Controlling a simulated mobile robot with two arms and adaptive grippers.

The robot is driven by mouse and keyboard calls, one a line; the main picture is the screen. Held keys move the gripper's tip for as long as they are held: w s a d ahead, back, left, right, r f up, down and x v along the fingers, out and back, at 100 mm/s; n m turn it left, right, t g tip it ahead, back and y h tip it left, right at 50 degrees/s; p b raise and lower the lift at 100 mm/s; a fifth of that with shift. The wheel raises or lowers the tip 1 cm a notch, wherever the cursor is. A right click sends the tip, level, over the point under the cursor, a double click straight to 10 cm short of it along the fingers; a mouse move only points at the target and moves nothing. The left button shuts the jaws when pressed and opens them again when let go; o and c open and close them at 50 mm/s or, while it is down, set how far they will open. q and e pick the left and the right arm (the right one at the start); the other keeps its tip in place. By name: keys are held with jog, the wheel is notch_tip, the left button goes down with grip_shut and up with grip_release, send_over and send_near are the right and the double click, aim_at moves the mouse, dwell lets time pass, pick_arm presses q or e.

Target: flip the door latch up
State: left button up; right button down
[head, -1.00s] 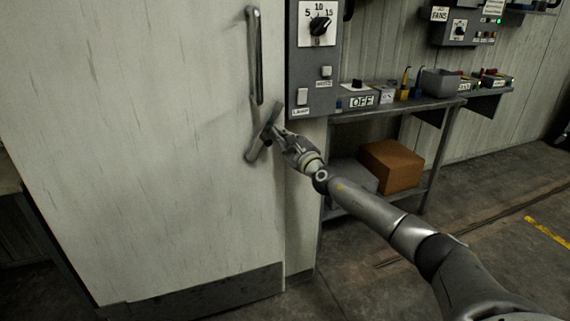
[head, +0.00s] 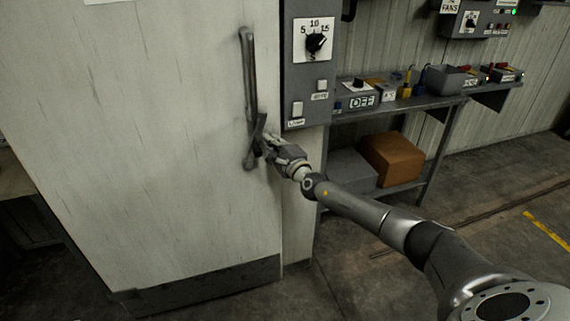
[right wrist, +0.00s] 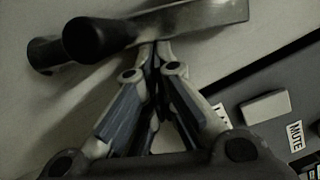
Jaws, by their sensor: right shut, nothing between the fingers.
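The pale door (head: 150,160) fills the left of the head view and looks shut. A long upright handle bar (head: 249,75) is on its right side. The latch lever (head: 254,150) is at the bar's lower end, tilted with its upper end leaning slightly right. My right gripper (head: 264,143) is shut and empty, at the lever's right side. In the right wrist view the fingertips (right wrist: 155,48) are close against a grey metal bar (right wrist: 200,14); I cannot tell whether they touch. A dark round-ended rod (right wrist: 95,38) is at its left. My left gripper is out of view.
A grey control box (head: 309,70) with a dial and switches is right of the door, close above my right gripper. A metal shelf (head: 415,105) carries small boxes and tools, with a brown box (head: 391,158) below. The floor in front is open.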

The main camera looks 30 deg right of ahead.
pick_arm(q)
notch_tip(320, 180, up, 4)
jog(key=p, duration=0.3)
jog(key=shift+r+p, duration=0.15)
jog(key=shift+p, duration=0.15)
pick_arm(e)
jog(key=shift+w+a+r+n+g, duration=0.15)
jog(key=shift+a+r+n+g, duration=0.15)
jog(key=shift+a+r+n, duration=0.55)
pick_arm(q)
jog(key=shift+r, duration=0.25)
pick_arm(e)
jog(key=shift+a+f, duration=0.1)
jog(key=shift+a, duration=0.1)
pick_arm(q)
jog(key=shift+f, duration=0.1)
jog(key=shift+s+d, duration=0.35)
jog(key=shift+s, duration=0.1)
pick_arm(e)
jog(key=s+d, duration=0.4)
jog(key=s, duration=0.7)
jog(key=shift+f, duration=0.3)
